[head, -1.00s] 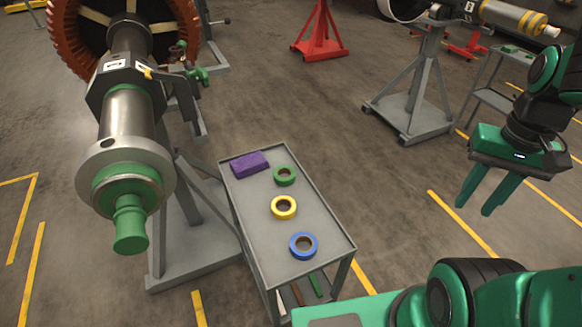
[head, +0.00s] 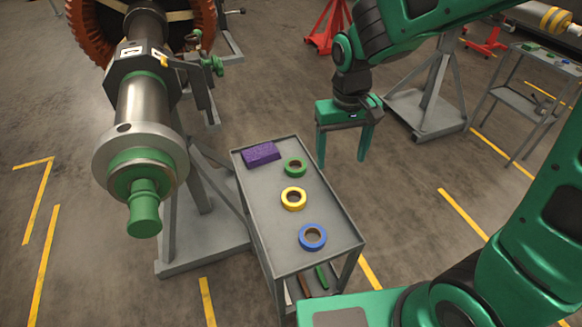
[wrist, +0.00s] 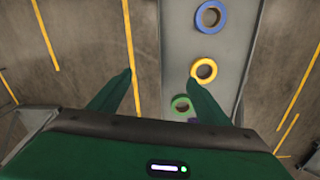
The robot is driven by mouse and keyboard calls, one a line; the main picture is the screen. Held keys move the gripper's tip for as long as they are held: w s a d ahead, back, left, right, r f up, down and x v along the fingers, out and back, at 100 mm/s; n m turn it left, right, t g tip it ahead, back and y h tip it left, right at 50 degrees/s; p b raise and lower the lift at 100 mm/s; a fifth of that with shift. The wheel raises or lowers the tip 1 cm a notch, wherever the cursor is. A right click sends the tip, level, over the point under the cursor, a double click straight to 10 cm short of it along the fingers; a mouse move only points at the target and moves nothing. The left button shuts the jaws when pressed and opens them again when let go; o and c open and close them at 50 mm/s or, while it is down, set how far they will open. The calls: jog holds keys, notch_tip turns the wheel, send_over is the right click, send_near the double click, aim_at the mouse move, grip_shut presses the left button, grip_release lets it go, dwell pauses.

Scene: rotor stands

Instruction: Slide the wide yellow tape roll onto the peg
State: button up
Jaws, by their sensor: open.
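The yellow tape roll (head: 293,190) lies flat on the grey cart top, between a green roll (head: 295,160) and a blue roll (head: 312,229). It also shows in the wrist view (wrist: 196,70), beyond my fingertips. The peg could be the green stepped end (head: 144,208) of the large metal shaft at left; I cannot tell for certain. My gripper (head: 341,164) is open and empty, fingers pointing down, beside the cart's right edge near the green roll. In the wrist view my two fingers (wrist: 160,78) stand wide apart with nothing between them.
The cart (head: 270,215) also bears a purple block (head: 262,153) at its far left corner. The heavy shaft on its grey stand (head: 205,250) stands left of the cart. Another grey stand (head: 425,113) is behind my gripper. Floor right of the cart is open.

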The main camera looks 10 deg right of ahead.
jog(key=n, duration=0.2)
send_over(294, 194)
jog(key=s, duration=0.2)
notch_tip(294, 194, down, 4)
jog(key=shift+a+f, duration=0.15)
jog(key=shift+f, duration=4.8)
jog(key=c, duration=1)
